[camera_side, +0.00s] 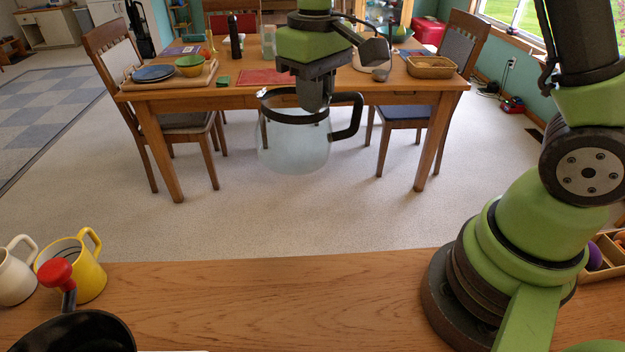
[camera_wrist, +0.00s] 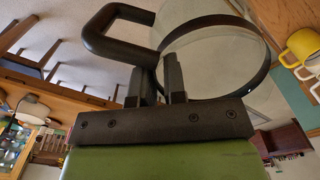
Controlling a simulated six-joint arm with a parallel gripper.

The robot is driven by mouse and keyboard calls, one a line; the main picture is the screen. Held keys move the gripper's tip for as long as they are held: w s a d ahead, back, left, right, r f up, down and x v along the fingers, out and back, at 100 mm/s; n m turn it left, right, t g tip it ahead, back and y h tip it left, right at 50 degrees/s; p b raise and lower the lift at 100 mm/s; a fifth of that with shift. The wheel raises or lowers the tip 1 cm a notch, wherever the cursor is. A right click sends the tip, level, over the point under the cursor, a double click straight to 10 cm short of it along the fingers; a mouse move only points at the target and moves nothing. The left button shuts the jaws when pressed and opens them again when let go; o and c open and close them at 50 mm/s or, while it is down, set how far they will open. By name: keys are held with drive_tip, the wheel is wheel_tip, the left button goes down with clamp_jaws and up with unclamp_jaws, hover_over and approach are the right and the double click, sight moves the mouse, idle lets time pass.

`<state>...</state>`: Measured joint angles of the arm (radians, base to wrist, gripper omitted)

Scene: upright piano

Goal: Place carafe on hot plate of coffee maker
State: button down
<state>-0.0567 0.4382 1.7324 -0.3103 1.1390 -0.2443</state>
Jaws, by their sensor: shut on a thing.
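The carafe (camera_side: 292,148) is clear glass with a black rim band and a black handle on its right in the side view. It hangs roughly upright in the air, beyond the near wooden counter. My gripper (camera_side: 314,108) points down and is shut on the carafe at its rim band. In the wrist view the carafe (camera_wrist: 215,62) shows its open round mouth, and the fingers of my gripper (camera_wrist: 156,80) straddle its rim near the handle. I cannot make out a coffee maker or its hot plate in either view.
The near counter (camera_side: 270,300) is bare in its middle. A dining table (camera_side: 240,93) with dishes and chairs stands behind.

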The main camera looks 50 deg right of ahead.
sight(342, 102)
drive_tip(key=s+d+f, duration=0.2)
drive_tip(key=s, duration=0.1)
drive_tip(key=shift+s+f, duration=0.2)
drive_tip(key=shift+f, duration=0.1)
drive_tip(key=shift+s+a+f, duration=0.1)
drive_tip(key=shift+s+f, duration=0.15)
drive_tip(key=shift+f, duration=0.1)
drive_tip(key=s+a+f+n, duration=0.1)
drive_tip(key=s+a+n, duration=0.6)
drive_tip(key=a, duration=0.3)
drive_tip(key=s+a+f+n, duration=0.1)
drive_tip(key=s+a+n, duration=0.65)
drive_tip(key=a, duration=0.25)
drive_tip(key=shift+t+h, duration=0.3)
drive_tip(key=shift+h, duration=0.1)
drive_tip(key=shift+w+d+f, duration=0.1)
drive_tip(key=shift+f, duration=2.3)
drive_tip(key=shift+w+d+f, duration=0.1)
drive_tip(key=shift+f, duration=2.3)
drive_tip(key=shift+f, duration=0.15)
